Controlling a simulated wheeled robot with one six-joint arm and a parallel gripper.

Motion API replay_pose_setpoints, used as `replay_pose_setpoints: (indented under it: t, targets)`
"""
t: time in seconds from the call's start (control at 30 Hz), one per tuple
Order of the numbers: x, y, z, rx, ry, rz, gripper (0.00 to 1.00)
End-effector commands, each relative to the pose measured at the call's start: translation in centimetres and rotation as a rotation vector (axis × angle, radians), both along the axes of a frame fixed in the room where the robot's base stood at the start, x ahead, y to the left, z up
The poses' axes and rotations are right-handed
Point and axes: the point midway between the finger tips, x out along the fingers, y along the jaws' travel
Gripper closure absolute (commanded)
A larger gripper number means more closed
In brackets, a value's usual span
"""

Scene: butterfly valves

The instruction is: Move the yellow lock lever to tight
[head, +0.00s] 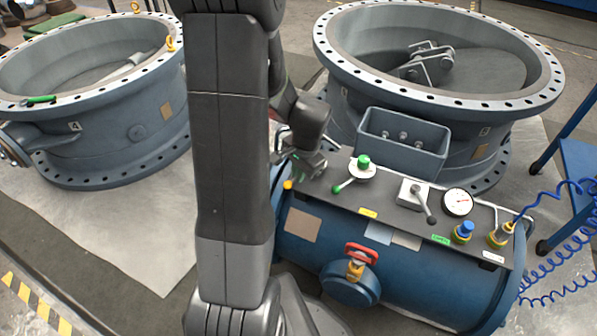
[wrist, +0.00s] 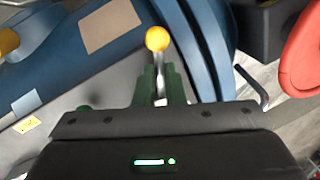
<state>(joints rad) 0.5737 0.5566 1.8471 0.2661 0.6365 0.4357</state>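The yellow lock lever shows in the wrist view as a yellow ball knob (wrist: 157,39) on a thin metal stem. Its knob also shows in the head view (head: 289,185), at the left end of the dark panel on the blue cylinder. My gripper (wrist: 161,82) has its two green fingers close on either side of the stem, just below the knob, with hardly any gap. In the head view my gripper (head: 302,166) is above the panel's left end, partly hidden by my arm. The lever's base is hidden.
The panel (head: 390,222) also carries a green-knobbed valve (head: 363,163), a grey lever (head: 425,203), a gauge (head: 457,203) and a blue knob (head: 463,232). An open blue box (head: 403,150) stands behind it. A red handle (head: 361,249) is on the cylinder's front.

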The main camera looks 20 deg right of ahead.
Motion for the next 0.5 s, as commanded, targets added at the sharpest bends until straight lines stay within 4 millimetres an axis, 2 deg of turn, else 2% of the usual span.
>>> replay_pose_setpoints:
  t: [0.5]
  targets:
    - [0.66,0.22,0.06,-0.001,-0.001,-0.101,1.0]
